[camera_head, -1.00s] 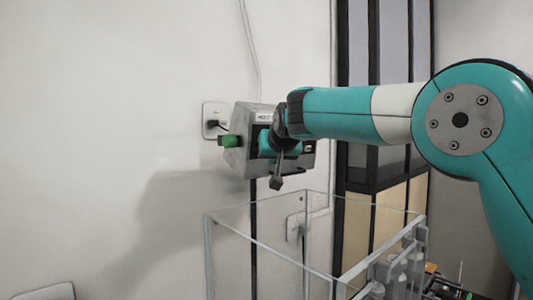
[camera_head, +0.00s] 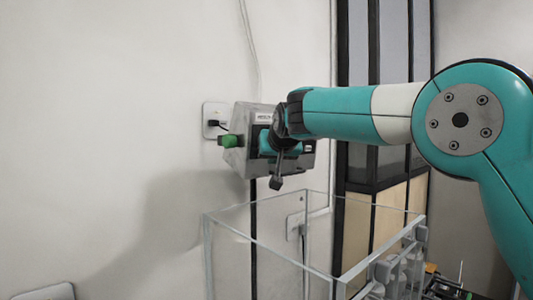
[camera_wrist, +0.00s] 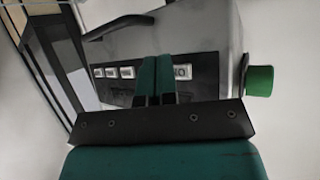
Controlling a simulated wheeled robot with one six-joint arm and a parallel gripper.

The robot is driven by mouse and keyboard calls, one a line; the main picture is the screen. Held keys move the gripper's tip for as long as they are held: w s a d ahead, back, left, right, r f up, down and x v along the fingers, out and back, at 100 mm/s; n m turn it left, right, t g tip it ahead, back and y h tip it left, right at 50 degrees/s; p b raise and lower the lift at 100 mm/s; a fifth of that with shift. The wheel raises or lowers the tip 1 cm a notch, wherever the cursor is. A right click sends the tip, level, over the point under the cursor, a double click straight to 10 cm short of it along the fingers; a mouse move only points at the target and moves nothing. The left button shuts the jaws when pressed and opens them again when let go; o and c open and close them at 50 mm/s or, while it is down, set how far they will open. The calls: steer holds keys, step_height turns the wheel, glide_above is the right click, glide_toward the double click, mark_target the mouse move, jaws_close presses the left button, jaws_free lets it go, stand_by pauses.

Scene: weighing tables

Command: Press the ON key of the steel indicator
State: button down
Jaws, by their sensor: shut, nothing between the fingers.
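The steel indicator (camera_head: 240,157) is a grey metal box on the wall, partly hidden by my arm in the head view. In the wrist view the indicator (camera_wrist: 205,42) fills the upper middle. Its dark front panel (camera_wrist: 205,72) carries a row of pale keys (camera_wrist: 127,73). A key at the right end of the row (camera_wrist: 182,72) is partly covered by my fingers. My gripper (camera_wrist: 155,60) is shut and empty, its fingertips in front of the panel. I cannot tell whether they touch it. The key labels are too small to read surely.
A green knob (camera_head: 230,141) sticks out of the indicator's side. A wall socket (camera_head: 213,120) with a plug is left of it. A clear open-topped glass box (camera_head: 275,245) stands below. A dark-framed cabinet (camera_head: 390,130) stands behind my arm.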

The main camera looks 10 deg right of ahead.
steer(key=shift+w, duration=0.1)
steer(key=shift+w+a+r+p, duration=0.1)
steer(key=shift+w+a+p, duration=0.15)
steer(key=shift+p, duration=0.2)
steer(key=shift+w+a+p, duration=0.2)
steer(key=shift+w+p, duration=0.05)
steer(key=shift+p, duration=0.15)
stand_by(0.5)
steer(key=shift+s, duration=0.1)
steer(key=shift+s+d+b, duration=0.45)
steer(key=shift+s+b, duration=0.15)
steer(key=shift+b, duration=0.25)
steer(key=s+d+b, duration=0.1)
steer(key=s+b, duration=0.1)
steer(key=b, duration=0.1)
steer(key=s+d+f+b, duration=0.1)
steer(key=s, duration=0.1)
steer(key=shift+s+d+b, duration=0.1)
steer(key=shift+d+b, duration=0.2)
